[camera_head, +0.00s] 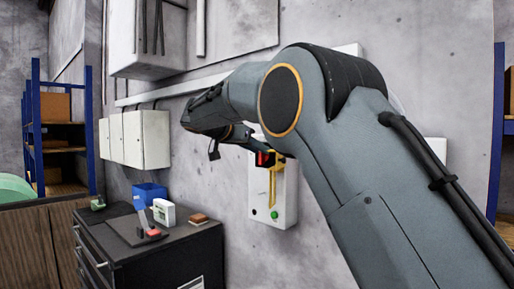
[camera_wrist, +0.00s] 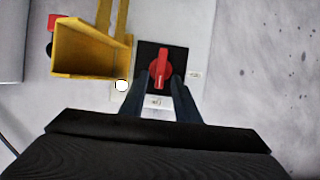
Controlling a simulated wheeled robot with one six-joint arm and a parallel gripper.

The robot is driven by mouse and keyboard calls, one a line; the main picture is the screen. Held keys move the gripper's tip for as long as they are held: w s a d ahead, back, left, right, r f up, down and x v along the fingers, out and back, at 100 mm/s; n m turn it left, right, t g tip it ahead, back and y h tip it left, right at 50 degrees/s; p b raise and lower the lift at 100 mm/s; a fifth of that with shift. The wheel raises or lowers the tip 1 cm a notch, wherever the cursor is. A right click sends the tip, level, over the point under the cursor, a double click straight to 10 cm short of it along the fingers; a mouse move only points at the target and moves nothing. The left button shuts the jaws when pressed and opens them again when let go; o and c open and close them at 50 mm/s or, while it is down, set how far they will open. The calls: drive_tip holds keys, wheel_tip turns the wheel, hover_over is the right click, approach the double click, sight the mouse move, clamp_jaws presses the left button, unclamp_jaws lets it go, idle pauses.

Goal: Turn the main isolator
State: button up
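A red rotary handle (camera_wrist: 160,66) sits on a black square plate (camera_wrist: 180,53) on a pale panel in the wrist view. It points roughly up and down in that view. My gripper (camera_wrist: 159,80) has its dark fingers on either side of the handle's lower part, with narrow gaps visible, so it looks open around it. Contact cannot be told. A yellow box-like guard (camera_wrist: 90,50) stands out just left of the handle. In the head view, the wall panel (camera_head: 287,205) shows beyond my arm, with a yellow part (camera_head: 273,185) and a red part (camera_head: 262,158) near my gripper.
A green button (camera_head: 274,214) is low on the panel. A round white button (camera_wrist: 122,86) lies left of my fingers. A dark cabinet (camera_head: 165,255) with a blue bin (camera_head: 149,193) stands at left. Grey wall boxes (camera_head: 140,138) hang above. Bare wall lies right of the handle.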

drive_tip(key=shift+w+d, duration=0.1)
clamp_jaws()
drive_tip(key=shift+p, duration=0.3)
drive_tip(key=n+h+p, duration=0.1)
drive_tip(key=n+p, duration=0.1)
drive_tip(key=n, duration=0.1)
drive_tip(key=w+a+f+n+g+h+p, duration=0.1)
drive_tip(key=n+h+p, duration=0.1)
drive_tip(key=n, duration=0.1)
drive_tip(key=a+f+n+g+h+p, duration=0.1)
drive_tip(key=n+h+p, duration=0.1)
drive_tip(key=n, duration=0.1)
drive_tip(key=shift+w+p, duration=0.25)
drive_tip(key=shift+p, duration=0.05)
drive_tip(key=shift+f+n+h+b, duration=0.2)
drive_tip(key=shift+n+h+b, duration=0.35)
drive_tip(key=shift+n, duration=0.55)
drive_tip(key=shift+f+n+h+b, duration=0.2)
drive_tip(key=shift+n+h+b, duration=0.35)
drive_tip(key=shift+n, duration=0.55)
